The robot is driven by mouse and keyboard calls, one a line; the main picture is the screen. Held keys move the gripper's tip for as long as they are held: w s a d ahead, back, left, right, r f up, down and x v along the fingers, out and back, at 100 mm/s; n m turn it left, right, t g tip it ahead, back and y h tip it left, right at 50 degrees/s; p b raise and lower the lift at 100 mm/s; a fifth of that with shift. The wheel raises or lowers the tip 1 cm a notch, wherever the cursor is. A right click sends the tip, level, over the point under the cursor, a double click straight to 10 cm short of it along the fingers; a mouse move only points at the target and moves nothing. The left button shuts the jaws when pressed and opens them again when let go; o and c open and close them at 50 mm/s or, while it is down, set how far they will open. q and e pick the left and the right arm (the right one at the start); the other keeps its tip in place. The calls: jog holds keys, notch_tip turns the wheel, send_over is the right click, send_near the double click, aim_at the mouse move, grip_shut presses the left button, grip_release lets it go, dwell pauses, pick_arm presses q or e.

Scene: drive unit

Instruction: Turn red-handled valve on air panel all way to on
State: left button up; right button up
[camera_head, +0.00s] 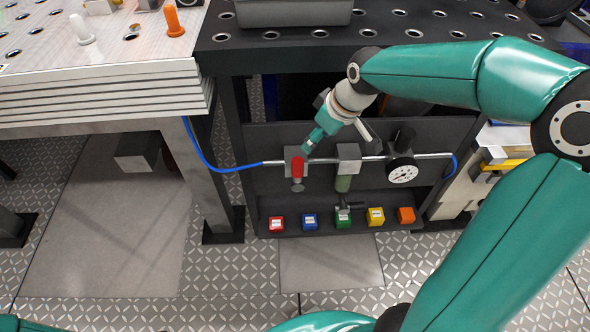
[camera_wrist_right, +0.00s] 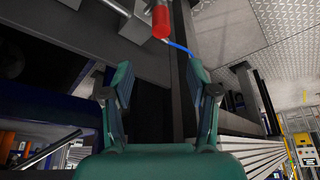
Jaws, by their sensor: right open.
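The red-handled valve (camera_head: 297,169) sits on the left part of the air panel (camera_head: 262,142). Its red handle points down, across the horizontal pipe (camera_head: 327,159). My right gripper (camera_head: 308,146) is close to the valve, just above and to the right of the handle in the head view. In the right wrist view its two teal fingers (camera_wrist_right: 160,78) are spread with nothing between them. The red handle (camera_wrist_right: 160,22) shows ahead, at the top, beyond the fingertips. I cannot tell whether a finger touches the valve. My left gripper is not in view.
A blue hose (camera_head: 208,162) enters the pipe from the left. A grey block (camera_head: 348,158) and a round gauge (camera_head: 403,171) sit right of the valve. Several coloured blocks, including a red one (camera_head: 277,223), line the shelf below. A perforated bench top (camera_head: 290,48) overhangs the panel.

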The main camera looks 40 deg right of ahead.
aim_at(299, 162)
jog(key=b+x, duration=0.2)
jog(key=x, duration=1.4)
